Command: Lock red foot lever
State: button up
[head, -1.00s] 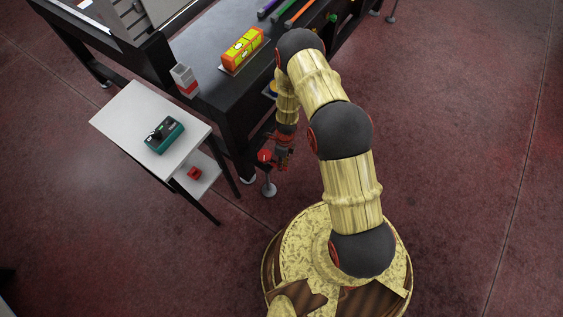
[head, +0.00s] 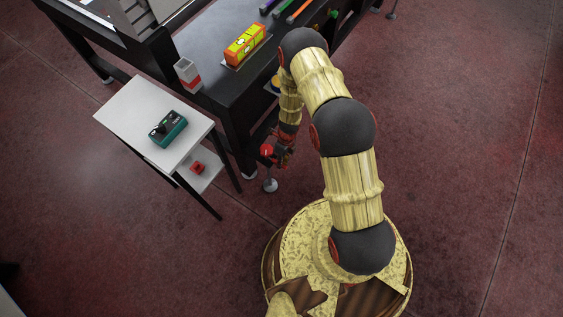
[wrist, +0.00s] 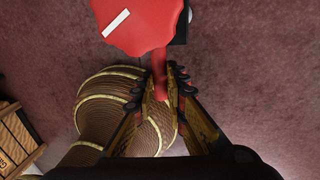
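The red foot lever (head: 266,150) sits at the near end of the black table's lower frame, above a round metal foot. In the wrist view its red round head with a white stripe (wrist: 126,22) fills the top, and a narrow red bar (wrist: 160,72) runs down from it between my fingers. My gripper (wrist: 162,84) has its fingertips close together on both sides of this bar, seemingly touching it. In the head view my gripper (head: 284,156) is small and dark, just right of the red head. The lever's pivot is hidden.
The black grid table (head: 225,90) stands behind, carrying a yellow-orange box (head: 245,45) and a grey-red block (head: 187,72). A white side table (head: 135,110) with a green device (head: 168,129) stands left; its lower shelf holds a red item (head: 198,167). Floor at right is clear.

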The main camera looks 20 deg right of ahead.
jog(key=o, duration=0.5)
jog(key=r, duration=0.4)
jog(key=w+d+r, duration=0.1)
jog(key=r, duration=0.6)
jog(key=shift+w+d+r, duration=0.2)
jog(key=shift+d+r, duration=0.2)
